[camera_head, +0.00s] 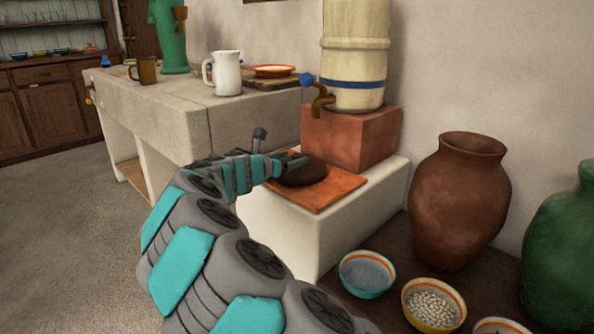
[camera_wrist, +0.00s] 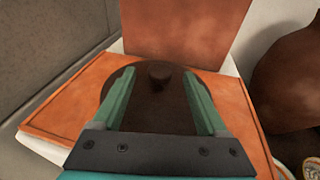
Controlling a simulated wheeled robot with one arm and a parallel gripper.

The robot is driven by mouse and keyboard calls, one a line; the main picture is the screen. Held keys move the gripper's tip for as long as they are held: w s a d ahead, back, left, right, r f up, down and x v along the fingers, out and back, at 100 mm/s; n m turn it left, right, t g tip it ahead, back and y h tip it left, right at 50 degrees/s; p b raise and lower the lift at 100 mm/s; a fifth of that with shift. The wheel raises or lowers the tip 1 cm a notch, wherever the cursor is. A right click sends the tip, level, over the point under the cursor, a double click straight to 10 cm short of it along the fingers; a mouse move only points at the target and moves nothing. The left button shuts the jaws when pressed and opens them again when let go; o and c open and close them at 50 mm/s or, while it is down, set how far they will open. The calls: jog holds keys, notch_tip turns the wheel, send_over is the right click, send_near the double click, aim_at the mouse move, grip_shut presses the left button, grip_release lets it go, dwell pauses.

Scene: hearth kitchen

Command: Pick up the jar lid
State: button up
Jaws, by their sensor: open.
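The jar lid (camera_wrist: 160,105) is a dark brown round disc with a small knob on top. It lies on an orange square tile (camera_wrist: 60,108) on a white ledge. In the head view the lid (camera_head: 303,172) shows just past the end of my arm, partly hidden by it. My gripper (camera_wrist: 158,84) is open above the lid in the wrist view. Its two green fingers stand on either side of the knob, with the knob between and slightly beyond their tips. I cannot tell whether the fingers touch the lid.
A terracotta block (camera_head: 350,137) bearing a cream barrel with a tap (camera_head: 322,97) stands right behind the tile. A stone counter (camera_head: 165,112) with a white jug (camera_head: 225,73) is at left. A brown jar (camera_head: 459,200) and bowls (camera_head: 366,273) stand at right.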

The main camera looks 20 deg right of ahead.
aim_at(294, 158)
jog(key=shift+x, duration=1.7)
jog(key=shift+a, duration=0.1)
jog(key=shift+c, duration=0.4)
jog(key=shift+f, duration=0.1)
grip_shut()
